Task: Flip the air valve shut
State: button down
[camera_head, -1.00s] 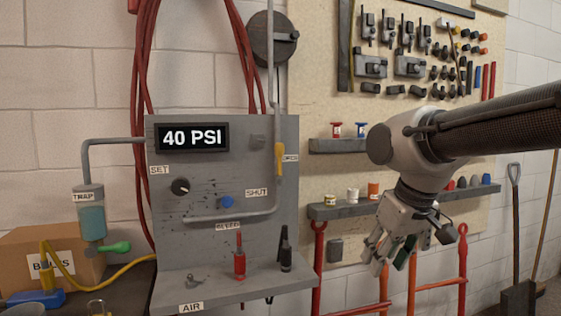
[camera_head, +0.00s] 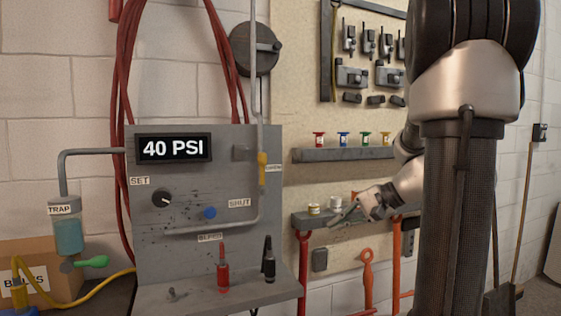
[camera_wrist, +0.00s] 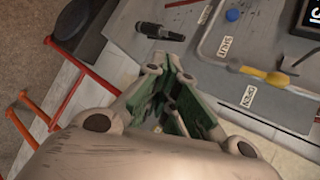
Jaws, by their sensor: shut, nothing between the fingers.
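The air valve's yellow lever (camera_head: 262,168) stands upright, in line with the grey pipe, beside the OPEN label (camera_head: 274,168) on the grey panel (camera_head: 200,137). The SHUT label (camera_head: 239,203) is lower and to the left. In the wrist view the yellow lever (camera_wrist: 278,80) is at the right, near the OPEN label (camera_wrist: 248,95). My gripper (camera_head: 338,216) is to the right of the panel and lower than the lever, apart from it and pointing left. In the wrist view my gripper's fingers (camera_wrist: 165,70) meet at the tips, shut and empty.
A red fitting (camera_head: 223,270) and a black one (camera_head: 268,262) stand on the panel's lower ledge. A blue knob (camera_head: 209,213) and a black SET dial (camera_head: 161,198) are on its face. Red hoses (camera_head: 122,90) hang at left.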

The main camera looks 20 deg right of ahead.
aim_at(262, 171)
jog(key=w+r+t+y, duration=0.2)
jog(key=w+r+t, duration=0.4)
jog(key=w+r, duration=0.4)
notch_tip(262, 171, up, 5)
jog(key=shift+d+f+n+t+y, duration=0.15)
jog(key=shift+d+n+t+y, duration=0.15)
jog(key=shift+d+y, duration=0.15)
jog(key=s+a+x, duration=0.1)
jog(key=a+x, duration=0.1)
jog(key=x, duration=1.1)
jog(key=shift+s, duration=0.25)
jog(key=shift+a, duration=0.25)
jog(key=shift+a+n, duration=0.15)
jog(key=shift+n, duration=0.15)
